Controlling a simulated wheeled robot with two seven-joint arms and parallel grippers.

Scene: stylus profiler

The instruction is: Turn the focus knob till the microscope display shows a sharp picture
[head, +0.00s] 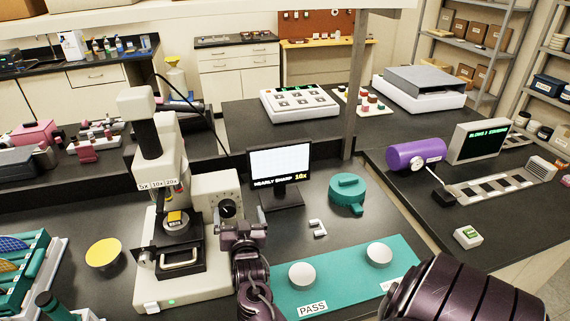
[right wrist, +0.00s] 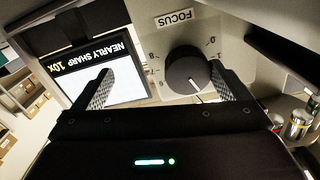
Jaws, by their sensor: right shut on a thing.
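The microscope (head: 150,150) stands left of centre with a yellow-topped sample on its stage. The dark focus knob (head: 227,209) is on the pale panel at its right side. In the right wrist view the knob (right wrist: 188,70) has a white pointer line, with a FOCUS label beside it. My right gripper (head: 241,229) is at the panel, shut on the knob, its fingers on either side of it. The display (head: 280,168) shows a pale picture and reads "NEARLY SHARP 10x"; the right wrist view shows it upside down (right wrist: 112,80). My left gripper is not in view.
A teal mat (head: 340,283) marked PASS, with two white discs, lies right of my right arm. A teal round device (head: 347,190) stands behind it. A yellow-topped dish (head: 103,252) is left of the microscope.

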